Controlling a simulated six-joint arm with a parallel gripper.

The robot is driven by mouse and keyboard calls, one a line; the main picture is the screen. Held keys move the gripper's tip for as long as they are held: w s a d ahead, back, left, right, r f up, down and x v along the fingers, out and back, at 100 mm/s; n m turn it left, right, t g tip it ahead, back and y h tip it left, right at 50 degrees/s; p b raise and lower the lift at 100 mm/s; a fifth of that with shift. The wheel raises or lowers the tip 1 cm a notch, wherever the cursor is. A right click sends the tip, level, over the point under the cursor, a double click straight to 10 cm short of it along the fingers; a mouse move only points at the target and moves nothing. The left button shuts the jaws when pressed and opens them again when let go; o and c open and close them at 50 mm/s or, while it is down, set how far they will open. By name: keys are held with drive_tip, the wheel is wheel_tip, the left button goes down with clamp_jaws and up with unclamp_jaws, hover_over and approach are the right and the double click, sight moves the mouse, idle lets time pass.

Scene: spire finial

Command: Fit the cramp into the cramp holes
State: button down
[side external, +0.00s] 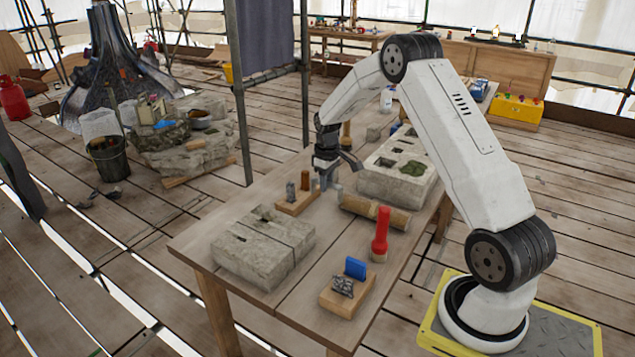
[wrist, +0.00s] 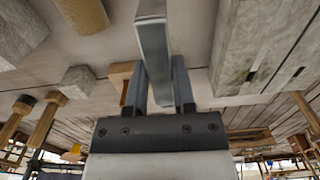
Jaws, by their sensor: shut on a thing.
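The cramp (wrist: 153,45) is a grey metal bar, seen in the wrist view between my gripper's fingers (wrist: 160,90). In the side view my gripper (side external: 335,172) is shut on the cramp (side external: 327,181) and holds it above the table, beside a small wooden stand. The cramp's far end is cut off in the wrist view, and its lower part is small in the side view. A pale stone block pair (side external: 262,250) with a seam and small dark recesses in its top lies at the table's near left, apart from the cramp. I cannot tell the recesses' exact shape.
The wooden stand (side external: 297,203) holds a grey piece and a brown peg. A larger stone block (side external: 398,182) with holes and moss lies behind. A wooden roller (side external: 375,213), a red-handled tool (side external: 380,238) and a block with blue and grey pieces (side external: 347,297) stand to the right.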

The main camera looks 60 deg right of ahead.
drive_tip(key=shift+w+a+r+n, duration=0.1)
drive_tip(key=shift+a+r+n, duration=0.15)
drive_tip(key=shift+a+n, duration=0.2)
drive_tip(key=s+a+r+n, duration=0.1)
drive_tip(key=a+r+n, duration=0.2)
drive_tip(key=a+n, duration=0.5)
drive_tip(key=s+a+r+n, duration=0.2)
drive_tip(key=a+r+n, duration=0.2)
drive_tip(key=a+n, duration=0.5)
drive_tip(key=a, duration=0.3)
drive_tip(key=shift+s+r, duration=0.15)
drive_tip(key=shift+s, duration=0.05)
drive_tip(key=shift+w, duration=0.1)
drive_tip(key=shift+w+d+f, duration=0.3)
drive_tip(key=shift+w+f, duration=1.25)
drive_tip(key=shift+w, duration=0.65)
drive_tip(key=shift+w+d+f, duration=0.25)
drive_tip(key=shift+w+f, duration=1.3)
drive_tip(key=shift+w, duration=0.65)
drive_tip(key=shift+w+d+f, duration=0.3)
drive_tip(key=shift+w+f, duration=1.25)
drive_tip(key=shift+w, duration=0.65)
drive_tip(key=shift+w+f, duration=0.1)
